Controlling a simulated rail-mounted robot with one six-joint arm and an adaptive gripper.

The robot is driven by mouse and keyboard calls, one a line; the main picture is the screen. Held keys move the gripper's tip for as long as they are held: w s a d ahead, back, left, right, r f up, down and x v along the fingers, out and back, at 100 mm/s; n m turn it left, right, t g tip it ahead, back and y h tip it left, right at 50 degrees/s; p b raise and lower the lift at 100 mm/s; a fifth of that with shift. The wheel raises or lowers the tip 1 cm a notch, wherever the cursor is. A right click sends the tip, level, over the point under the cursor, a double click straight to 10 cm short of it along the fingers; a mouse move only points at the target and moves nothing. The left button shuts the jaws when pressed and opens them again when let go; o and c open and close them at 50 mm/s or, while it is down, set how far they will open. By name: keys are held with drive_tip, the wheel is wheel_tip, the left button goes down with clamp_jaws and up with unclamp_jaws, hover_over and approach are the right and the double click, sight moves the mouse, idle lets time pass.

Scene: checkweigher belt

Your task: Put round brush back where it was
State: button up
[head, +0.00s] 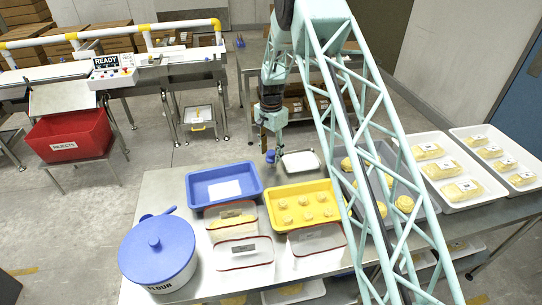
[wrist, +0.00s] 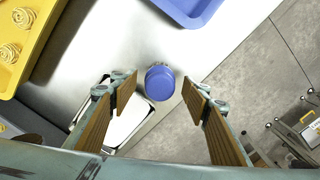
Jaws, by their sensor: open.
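A small round blue object, which looks like the round brush (head: 270,157), stands at the far edge of the steel table. In the wrist view it shows from above as a blue disc (wrist: 160,82), with its lower part hidden. My gripper (head: 270,143) is directly above it, pointing down. In the wrist view the two brown-padded fingers (wrist: 155,87) are apart, one on each side of the disc, with clear gaps. I cannot tell how far below the fingertips it is. A small white tray (head: 301,153) lies just right of it; it also shows in the wrist view (wrist: 128,127).
A blue tray (head: 197,204) and a yellow tray of pasta nests (head: 273,218) stand nearer on the table. A flour tub (head: 157,252), lidded boxes (head: 243,252) and white trays (head: 478,192) surround them. A red rejects bin (head: 68,134) stands at left. Floor lies beyond the table edge.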

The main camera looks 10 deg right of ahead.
sight(271, 152)
wheel_tip(271, 152, up, 10)
drive_tip(key=shift+r, duration=0.25)
idle(0.4)
drive_tip(key=shift+r, duration=0.1)
idle(0.6)
